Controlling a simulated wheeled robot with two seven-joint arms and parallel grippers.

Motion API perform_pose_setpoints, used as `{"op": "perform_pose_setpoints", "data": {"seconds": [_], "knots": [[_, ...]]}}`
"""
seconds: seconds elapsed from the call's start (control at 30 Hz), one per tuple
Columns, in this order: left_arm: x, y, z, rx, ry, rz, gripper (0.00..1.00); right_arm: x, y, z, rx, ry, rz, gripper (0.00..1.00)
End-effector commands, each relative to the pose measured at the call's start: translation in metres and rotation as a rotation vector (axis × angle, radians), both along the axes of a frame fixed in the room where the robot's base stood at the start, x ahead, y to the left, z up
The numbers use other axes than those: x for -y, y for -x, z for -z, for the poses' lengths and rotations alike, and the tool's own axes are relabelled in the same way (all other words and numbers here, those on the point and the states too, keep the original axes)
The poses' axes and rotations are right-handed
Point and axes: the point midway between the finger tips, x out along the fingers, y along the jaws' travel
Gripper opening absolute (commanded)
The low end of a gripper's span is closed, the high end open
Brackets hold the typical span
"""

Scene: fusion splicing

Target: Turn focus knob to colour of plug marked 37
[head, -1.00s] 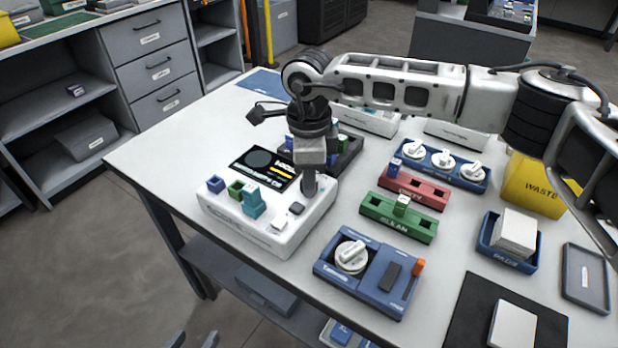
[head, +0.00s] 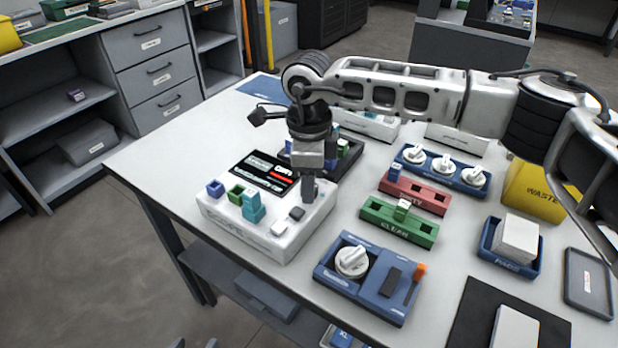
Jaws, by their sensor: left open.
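A white scope box (head: 285,240) stands at the left of the table. Its dark screen (head: 264,172) shows white text and a red bar. On its top are a blue socket (head: 215,188), a green socket (head: 236,194) and a teal plug (head: 252,206) standing in its port. My right gripper (head: 309,190) points down at the scope's right rear corner; its fingers appear edge-on, and what is between them is hidden. No focus knob can be made out. No marking 37 is legible on any plug.
A green CLEAN rack (head: 372,221) holds a green-and-white plug, and a red rack (head: 427,197) holds a blue plug (head: 394,173). A blue unit (head: 335,275) with a white dial stands in front. A dark tray (head: 350,152) with plugs sits behind my right gripper.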

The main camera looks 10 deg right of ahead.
Motion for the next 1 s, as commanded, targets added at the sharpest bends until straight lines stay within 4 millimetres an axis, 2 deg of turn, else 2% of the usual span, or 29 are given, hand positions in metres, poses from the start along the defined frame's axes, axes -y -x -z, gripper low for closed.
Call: {"op": "perform_pose_setpoints", "data": {"seconds": [0.13,0.23,0.7,0.83,1.0], "knots": [[0.0,-0.001,0.0,0.003,0.001,0.0,0.45,0.0,0.0,-0.005,0.0,-0.001,0.0,0.39],[0.0,-0.002,0.0,0.005,0.001,-0.001,0.45,0.0,-0.001,-0.018,0.002,0.0,0.0,0.39],[0.001,-0.004,0.0,0.012,0.009,-0.001,0.45,0.0,0.0,-0.126,0.003,-0.001,0.0,0.39],[0.001,-0.004,0.0,0.013,0.011,-0.001,0.45,0.0,0.0,-0.146,0.002,0.0,0.0,0.39],[0.001,-0.002,0.0,0.009,0.011,-0.001,0.45,0.0,0.0,-0.158,0.001,0.0,0.0,0.39]]}}
